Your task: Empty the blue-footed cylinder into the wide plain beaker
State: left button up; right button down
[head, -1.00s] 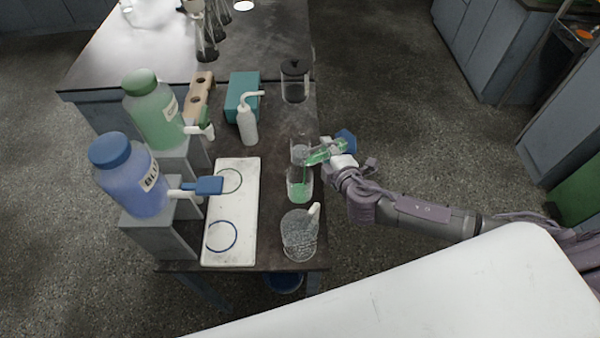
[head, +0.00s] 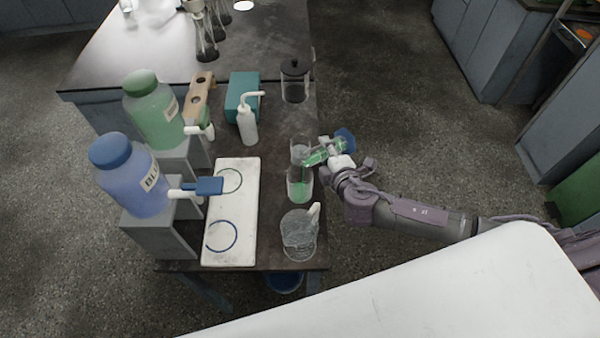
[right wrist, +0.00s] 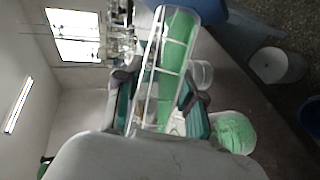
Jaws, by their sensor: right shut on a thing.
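The blue-footed cylinder (head: 322,156) is clear and holds green liquid. My right gripper (head: 338,160) is shut around it and holds it tilted, its mouth down to the left and its blue foot (head: 345,138) up to the right. The mouth is over a clear beaker (head: 300,185) with green liquid in its lower part. In the right wrist view the cylinder (right wrist: 175,60) lies between the gripper's fingers (right wrist: 158,95), with green liquid along one side; a vessel with green contents (right wrist: 232,132) is beside it. My left gripper is out of view.
A clear jug (head: 299,238) stands in front of the beaker. A white tray (head: 230,200), a wash bottle (head: 247,125), and blue (head: 135,185) and green (head: 152,115) dispensing bottles stand left. A dark-lidded jar (head: 295,80) is behind. Open floor lies to the right.

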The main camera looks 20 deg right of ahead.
jog(key=shift+a+r, duration=0.15)
jog(key=shift+r, duration=0.05)
dwell(0.5)
jog(key=shift+s+a+f+n+t+h+b, duration=0.15)
jog(key=shift+f+n+t+h+b, duration=0.25)
jog(key=shift+n, duration=0.4)
dwell(1.5)
jog(key=shift+r, duration=0.2)
